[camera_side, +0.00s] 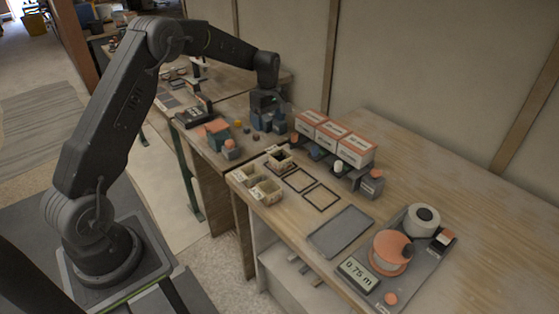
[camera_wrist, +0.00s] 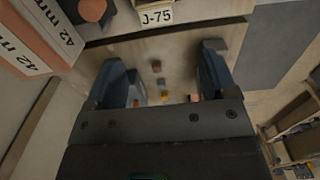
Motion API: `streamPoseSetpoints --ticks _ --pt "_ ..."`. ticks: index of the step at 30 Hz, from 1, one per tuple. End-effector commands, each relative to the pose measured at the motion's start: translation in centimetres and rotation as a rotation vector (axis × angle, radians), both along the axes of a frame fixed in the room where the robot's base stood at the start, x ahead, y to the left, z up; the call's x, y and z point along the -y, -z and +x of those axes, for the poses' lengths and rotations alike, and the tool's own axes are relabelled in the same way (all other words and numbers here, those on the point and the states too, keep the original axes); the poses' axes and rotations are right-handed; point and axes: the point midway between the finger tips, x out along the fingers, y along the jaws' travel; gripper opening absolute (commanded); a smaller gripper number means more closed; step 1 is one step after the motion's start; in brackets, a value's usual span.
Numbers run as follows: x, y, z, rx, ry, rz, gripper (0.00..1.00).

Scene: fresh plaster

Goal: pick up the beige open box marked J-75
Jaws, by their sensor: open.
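A beige box marked J-75 (camera_wrist: 157,17) shows only in part at the top edge of the wrist view, its label facing me. In the side view several small beige open boxes stand at the near left end of the right bench, among them one (camera_side: 268,192) in front and one (camera_side: 280,158) behind; their labels are too small to read there. My gripper (camera_side: 268,124) is up and to the left of them, over the gap by the other bench. In the wrist view my gripper (camera_wrist: 165,78) is open, with nothing held between its two blue-grey fingers.
White and orange cartons (camera_side: 328,136) stand in a row on a dark rack behind the boxes. Two dark empty frames (camera_side: 320,196) and a grey tray (camera_side: 340,232) lie to the right. A scale with a spool (camera_side: 390,252) is farther right. Small items crowd the left bench.

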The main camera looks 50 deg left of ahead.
Motion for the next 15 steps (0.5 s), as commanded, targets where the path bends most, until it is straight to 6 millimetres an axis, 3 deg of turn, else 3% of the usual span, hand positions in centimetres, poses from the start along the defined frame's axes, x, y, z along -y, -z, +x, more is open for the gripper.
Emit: streamPoseSetpoints --ticks 6,15 --pt "0.1 3.9 0.0 -0.002 0.002 -0.001 0.79" --pt "0.1 6.3 0.1 -0.002 0.003 -0.001 0.79"
